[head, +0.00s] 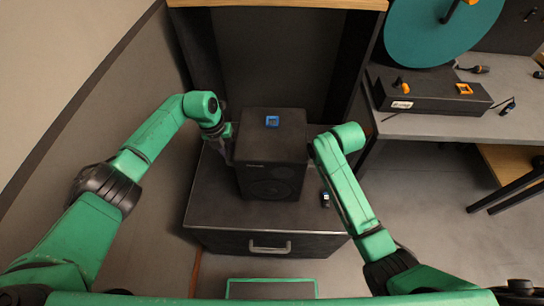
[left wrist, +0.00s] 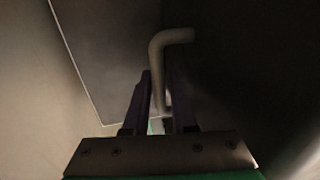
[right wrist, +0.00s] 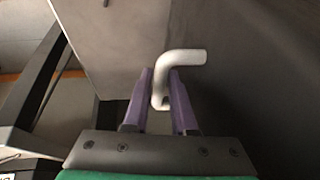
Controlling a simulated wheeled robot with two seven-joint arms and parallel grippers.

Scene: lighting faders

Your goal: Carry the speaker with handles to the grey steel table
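The speaker (head: 270,150) is a black box with a blue item on its top. It appears to rest on a dark drawer cabinet. My left gripper (head: 229,150) is at its left side, and the left wrist view shows the fingers (left wrist: 159,105) closed around a pale bent handle (left wrist: 166,42). My right gripper is at the speaker's right side, its fingertips hidden in the head view. In the right wrist view its fingers (right wrist: 162,100) close on the other handle (right wrist: 180,59). The grey steel table (head: 425,127) stands at the right.
The drawer cabinet (head: 215,205) has a metal handle (head: 269,246). A small dark device (head: 325,199) lies right of the speaker. Open floor lies between cabinet and table.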

